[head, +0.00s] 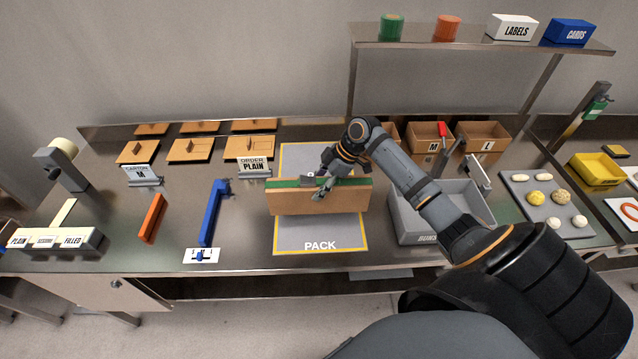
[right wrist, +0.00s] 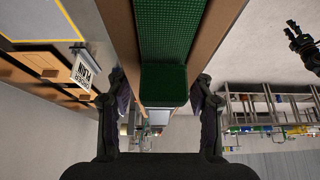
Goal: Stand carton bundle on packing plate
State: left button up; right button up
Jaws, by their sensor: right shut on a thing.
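The carton bundle (head: 318,200), brown panels with a green layer between them, is upright, long side facing me. It is above or on the grey packing plate (head: 318,232) with its yellow border and PACK label; I cannot tell if its lower edge touches. My right gripper (head: 322,181) is shut on the bundle at its top. In the right wrist view the fingers (right wrist: 162,98) lie on both sides of the brown panels (right wrist: 122,30) and the green layer (right wrist: 170,35). A small dark gripper, apparently my left one (right wrist: 303,42), shows there; its jaws are unclear.
A blue bar (head: 212,212) and an orange bar (head: 152,218) lie left of the plate. The ORDER PLAIN sign (head: 254,167) stands behind left. A grey bin (head: 408,222) is close on the right, with open M (head: 430,143) and L (head: 482,143) cartons behind it.

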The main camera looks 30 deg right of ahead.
jog(key=shift+f+b, duration=1.85)
jog(key=shift+f, duration=1.45)
grip_shut()
jog(key=shift+p, duration=0.45)
jog(key=shift+f+b, duration=0.55)
jog(key=shift+f, duration=0.15)
jog(key=o, duration=1.7)
grip_release()
jog(key=shift+c, duration=0.2)
